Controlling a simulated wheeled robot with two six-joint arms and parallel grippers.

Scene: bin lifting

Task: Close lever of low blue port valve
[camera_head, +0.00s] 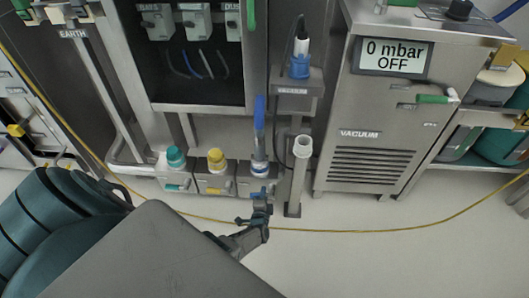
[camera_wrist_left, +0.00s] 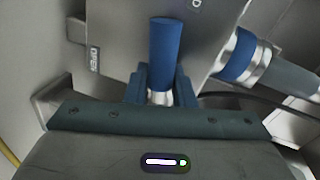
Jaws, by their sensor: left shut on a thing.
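The low blue port valve (camera_head: 259,168) is the rightmost of three small ports along the bottom of the cabinet. A blue upright piece (camera_head: 259,125) rises from it. My left gripper (camera_head: 262,194) is at the front of this port. In the left wrist view its two fingers (camera_wrist_left: 162,92) are closed on the metal neck of the blue lever (camera_wrist_left: 164,52), one on each side. The blue sleeve sticks out beyond the fingertips. A blue-banded fitting (camera_wrist_left: 238,56) is to the right of the lever. My right gripper is not in view.
Yellow (camera_head: 216,160) and teal (camera_head: 176,159) ports stand left of the blue one. A pale upright pipe (camera_head: 298,180) stands close on its right, before the vacuum unit (camera_head: 375,130). A yellow cable (camera_head: 350,230) crosses the floor. An OPEN label (camera_wrist_left: 95,58) is left of the lever.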

